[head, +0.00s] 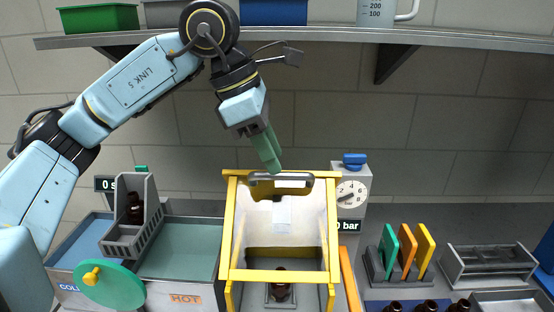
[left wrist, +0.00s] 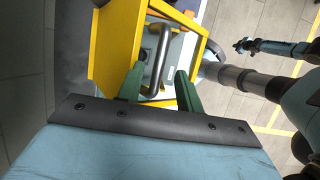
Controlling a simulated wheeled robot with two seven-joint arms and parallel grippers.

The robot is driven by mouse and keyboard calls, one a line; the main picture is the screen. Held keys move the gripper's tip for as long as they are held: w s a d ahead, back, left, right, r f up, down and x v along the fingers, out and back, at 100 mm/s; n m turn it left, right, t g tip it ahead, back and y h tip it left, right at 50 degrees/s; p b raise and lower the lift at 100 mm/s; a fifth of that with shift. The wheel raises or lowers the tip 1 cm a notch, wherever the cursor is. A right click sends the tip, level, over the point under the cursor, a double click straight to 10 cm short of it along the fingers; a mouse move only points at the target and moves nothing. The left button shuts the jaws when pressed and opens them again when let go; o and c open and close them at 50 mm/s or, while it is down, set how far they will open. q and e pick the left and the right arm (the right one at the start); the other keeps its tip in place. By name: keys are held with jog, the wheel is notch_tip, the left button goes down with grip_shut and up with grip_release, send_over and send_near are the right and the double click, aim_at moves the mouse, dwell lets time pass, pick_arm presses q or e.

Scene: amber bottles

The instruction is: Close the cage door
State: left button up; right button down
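The yellow-framed cage (head: 226,232) stands in the middle of the bench, with an amber bottle (head: 280,290) low inside it. Its door has a clear pane in a yellow frame, with a grey bar handle (head: 281,181) at the top edge. The pane looks raised above the lower opening; its exact angle is hard to tell. My left gripper (head: 271,167) points down just above the handle. In the left wrist view, its green fingers (left wrist: 159,88) are apart, with the handle (left wrist: 161,58) showing between them. I cannot tell whether they touch it.
A gauge box (head: 351,190) stands close at the cage's right. A teal-lidded tray (head: 178,247) and a grey bottle holder (head: 146,225) are at its left. Coloured plates in a rack (head: 407,255) and an empty rack (head: 487,262) stand right. A shelf (head: 330,34) runs overhead.

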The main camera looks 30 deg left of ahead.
pick_arm(q)
jog(key=shift+x, duration=1.35)
jog(key=shift+c, duration=0.5)
grip_shut()
